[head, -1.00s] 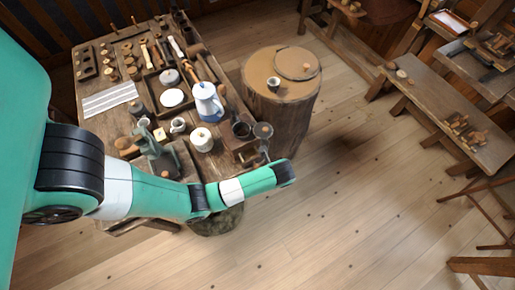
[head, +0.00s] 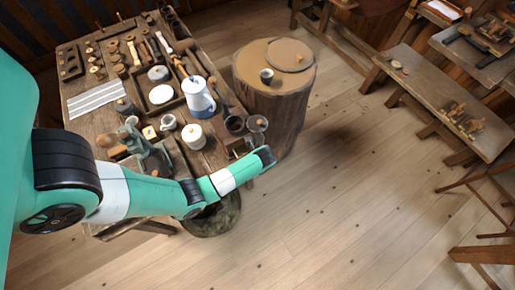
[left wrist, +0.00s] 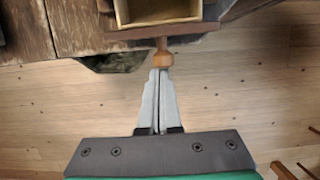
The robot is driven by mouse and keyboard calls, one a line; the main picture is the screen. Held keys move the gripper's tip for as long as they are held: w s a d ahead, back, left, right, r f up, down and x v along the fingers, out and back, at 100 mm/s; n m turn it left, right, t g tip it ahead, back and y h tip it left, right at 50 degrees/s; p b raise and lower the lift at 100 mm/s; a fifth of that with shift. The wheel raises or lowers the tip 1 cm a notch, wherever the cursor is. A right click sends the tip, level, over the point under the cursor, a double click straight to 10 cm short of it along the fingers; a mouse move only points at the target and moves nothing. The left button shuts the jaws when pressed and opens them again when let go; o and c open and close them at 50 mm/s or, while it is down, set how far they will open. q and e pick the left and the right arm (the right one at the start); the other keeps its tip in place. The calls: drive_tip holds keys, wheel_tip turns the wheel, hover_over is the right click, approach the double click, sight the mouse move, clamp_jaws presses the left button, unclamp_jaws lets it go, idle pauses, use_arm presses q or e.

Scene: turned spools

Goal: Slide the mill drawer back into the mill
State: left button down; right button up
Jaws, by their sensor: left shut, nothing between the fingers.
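The mill (head: 231,143) is a brown wooden box at the front right edge of the workbench in the head view, with a grey metal cup (head: 257,123) above it. In the left wrist view the mill drawer (left wrist: 156,11) is at the top, pulled out, with its pale inside showing. Its turned wooden knob (left wrist: 161,55) points toward my left gripper (left wrist: 161,72). The gripper is shut and empty, its fingertips right at the knob; whether they touch it I cannot tell. In the head view my arm mostly hides the drawer. My right gripper is not in view.
The workbench (head: 92,125) holds a blue-and-white jug (head: 199,97), a lidded white pot (head: 194,136), trays and several tools. A round stump table (head: 250,68) with a small cup (head: 267,75) stands behind the mill.

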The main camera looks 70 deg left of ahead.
sight(244, 150)
use_arm(q)
drive_tip(key=shift+s+a, duration=0.1)
drive_tip(key=shift+a, duration=0.05)
drive_tip(key=a+p, duration=0.1)
drive_tip(key=a, duration=0.1)
drive_tip(key=s+a+p, duration=0.1)
drive_tip(key=a, duration=0.1)
drive_tip(key=shift+r, duration=0.2)
drive_tip(key=shift+a+f, duration=0.1)
drive_tip(key=shift+a, duration=0.05)
drive_tip(key=shift+f, duration=0.1)
